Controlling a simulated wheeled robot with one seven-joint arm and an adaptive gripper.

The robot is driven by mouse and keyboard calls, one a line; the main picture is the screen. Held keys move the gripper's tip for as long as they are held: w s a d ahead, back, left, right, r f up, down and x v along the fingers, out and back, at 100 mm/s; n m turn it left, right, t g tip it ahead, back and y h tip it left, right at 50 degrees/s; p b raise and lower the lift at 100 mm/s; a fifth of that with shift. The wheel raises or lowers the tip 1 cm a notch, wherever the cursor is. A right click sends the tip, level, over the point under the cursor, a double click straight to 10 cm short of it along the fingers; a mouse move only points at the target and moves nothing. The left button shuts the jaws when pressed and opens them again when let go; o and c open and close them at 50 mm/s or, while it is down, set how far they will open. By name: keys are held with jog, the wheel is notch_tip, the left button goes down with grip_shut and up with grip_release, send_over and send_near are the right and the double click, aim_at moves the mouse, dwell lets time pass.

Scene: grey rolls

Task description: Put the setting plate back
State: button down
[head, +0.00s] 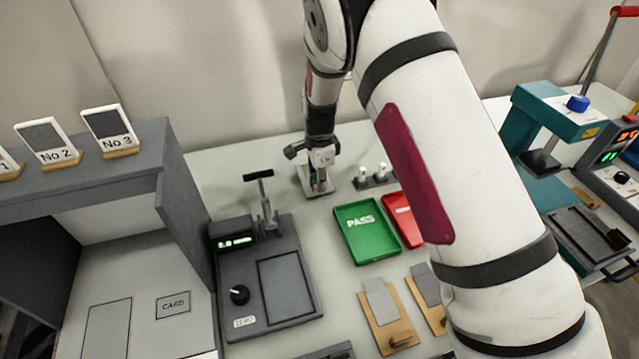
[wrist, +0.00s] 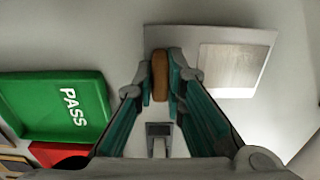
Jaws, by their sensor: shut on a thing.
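My gripper (head: 319,188) is at the back of the table, beyond the green tray, pointing down. In the wrist view my gripper (wrist: 161,88) is shut on a brown upright handle (wrist: 160,70). The handle stands at the left part of a flat grey plate (wrist: 213,35) with a bright metallic square on it. I take this to be the setting plate; its pale edge (head: 304,178) shows beside my gripper in the head view. The fingers hide part of it. I cannot tell whether it touches the table.
A green PASS tray (head: 368,230) and a red tray (head: 403,218) lie in front of my gripper. A dark grey device (head: 262,285) with a T-handle stands left. Two wooden boards (head: 381,325) (head: 438,316) lie nearer. A teal press (head: 550,115) is at right.

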jog(key=shift+f, duration=0.55)
jog(key=shift+f, duration=0.1)
jog(key=c, duration=1.7)
grip_release()
jog(key=shift+o, duration=0.2)
